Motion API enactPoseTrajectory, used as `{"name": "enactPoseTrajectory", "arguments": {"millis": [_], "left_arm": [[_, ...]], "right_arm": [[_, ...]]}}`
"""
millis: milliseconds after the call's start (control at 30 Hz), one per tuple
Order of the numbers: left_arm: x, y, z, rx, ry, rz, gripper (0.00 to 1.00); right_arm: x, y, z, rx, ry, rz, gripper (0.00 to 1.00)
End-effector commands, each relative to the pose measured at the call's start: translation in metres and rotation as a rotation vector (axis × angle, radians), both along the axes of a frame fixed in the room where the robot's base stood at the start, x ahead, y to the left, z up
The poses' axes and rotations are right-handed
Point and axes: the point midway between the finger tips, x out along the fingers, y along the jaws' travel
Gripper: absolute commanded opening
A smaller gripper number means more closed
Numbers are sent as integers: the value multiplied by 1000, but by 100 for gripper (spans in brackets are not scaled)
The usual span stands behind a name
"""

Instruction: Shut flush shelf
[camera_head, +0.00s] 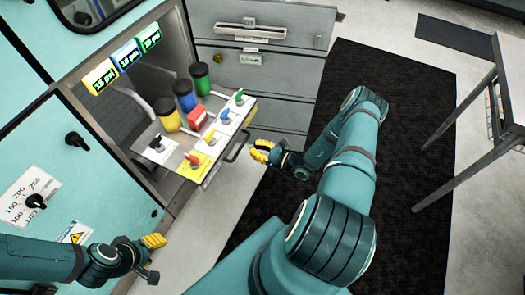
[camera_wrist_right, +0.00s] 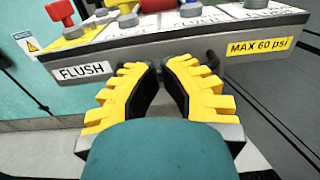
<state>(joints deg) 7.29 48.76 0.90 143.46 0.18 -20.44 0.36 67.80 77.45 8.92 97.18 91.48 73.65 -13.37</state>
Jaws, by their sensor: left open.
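The flush shelf (camera_head: 222,165) is pulled out of its opening in the teal cabinet. It carries yellow, blue and green capped canisters, a red block and coloured valve levers. A dark handle (camera_head: 238,146) is on its front edge. In the right wrist view its front (camera_wrist_right: 205,47) bears a FLUSH label. My right gripper (camera_head: 264,151) is just in front of the shelf beside the handle; its yellow fingers (camera_wrist_right: 160,72) point at the front, their tips close together. Contact with the handle is unclear. My left gripper (camera_head: 151,258) is open and empty, low by the cabinet.
Grey drawers (camera_head: 275,75) stand beyond the shelf. Pressure displays (camera_head: 125,53) hang above the opening. A teal door with knobs (camera_head: 76,140) is at the left. A black mat (camera_head: 400,150) covers the floor; a metal-legged table (camera_head: 460,105) stands at the right.

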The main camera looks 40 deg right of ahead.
Motion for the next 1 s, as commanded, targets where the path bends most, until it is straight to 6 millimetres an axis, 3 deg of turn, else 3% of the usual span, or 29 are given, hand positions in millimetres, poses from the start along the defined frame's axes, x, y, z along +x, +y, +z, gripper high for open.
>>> {"name": "enactPoseTrajectory", "arguments": {"millis": [200,433,1000], "left_arm": [[-1,0,-3,0,2,-2,46],[-2,0,-6,0,5,-4,46],[-2,0,-7,-2,6,-4,46]], "right_arm": [[40,18,0,-1,-1,4,0],[70,30,-1,0,0,3,0],[80,33,0,0,1,2,0]]}}
